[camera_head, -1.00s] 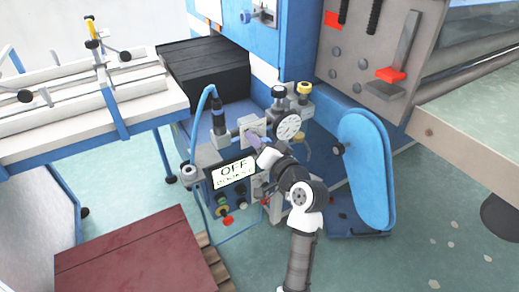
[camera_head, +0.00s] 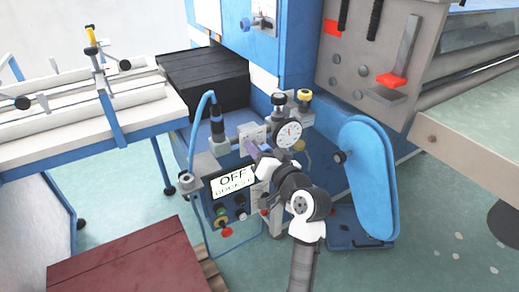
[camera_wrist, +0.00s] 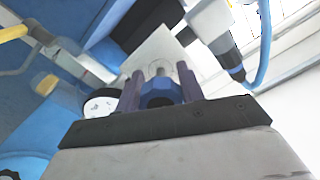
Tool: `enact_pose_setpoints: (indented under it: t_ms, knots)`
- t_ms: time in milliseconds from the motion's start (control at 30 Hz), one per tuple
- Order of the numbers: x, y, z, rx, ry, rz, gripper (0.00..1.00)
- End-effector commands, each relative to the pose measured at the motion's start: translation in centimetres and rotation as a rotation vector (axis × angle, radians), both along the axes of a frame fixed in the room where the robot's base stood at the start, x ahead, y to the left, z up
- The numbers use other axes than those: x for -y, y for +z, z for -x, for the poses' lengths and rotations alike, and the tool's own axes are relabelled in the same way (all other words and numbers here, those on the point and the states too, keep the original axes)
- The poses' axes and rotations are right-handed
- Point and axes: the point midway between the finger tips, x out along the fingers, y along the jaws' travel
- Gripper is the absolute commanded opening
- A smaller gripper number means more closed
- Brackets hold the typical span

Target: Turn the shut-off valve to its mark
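My gripper (camera_wrist: 161,88) is at the small light plate of the machine's control unit. In the wrist view its two purple fingers stand on either side of a blue knob (camera_wrist: 160,94), which seems to be the valve. The knob fills most of the gap, but I cannot tell whether the fingers press on it. Behind it is the light plate (camera_wrist: 162,50) with a thin circle on it. The plate also shows in the head view (camera_head: 249,133), where my gripper hides the knob. No mark can be read clearly.
A dial gauge (camera_head: 288,134) sits close right of my gripper. A display (camera_head: 232,182) below reads OFF, its second line unclear. A blue cable (camera_head: 196,130) and a dark cylinder (camera_head: 217,120) stand left. A large blue guard (camera_head: 366,175) stands right.

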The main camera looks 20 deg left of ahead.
Motion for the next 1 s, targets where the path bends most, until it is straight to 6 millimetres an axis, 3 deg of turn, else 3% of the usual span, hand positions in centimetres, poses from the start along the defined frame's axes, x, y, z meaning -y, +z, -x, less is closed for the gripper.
enact_pose_setpoints:
  t_ms: [33,133,533,1000]
  knots:
    - [0.0,0.0,0.0,0.000,-0.001,0.000,0.45]
    - [0.0,0.0,0.0,0.001,0.000,-0.001,0.58]
    - [0.7,-0.1,0.4,-0.001,-0.001,-0.002,0.59]
    - [8.4,-0.1,6.4,0.000,-0.005,-0.001,0.59]
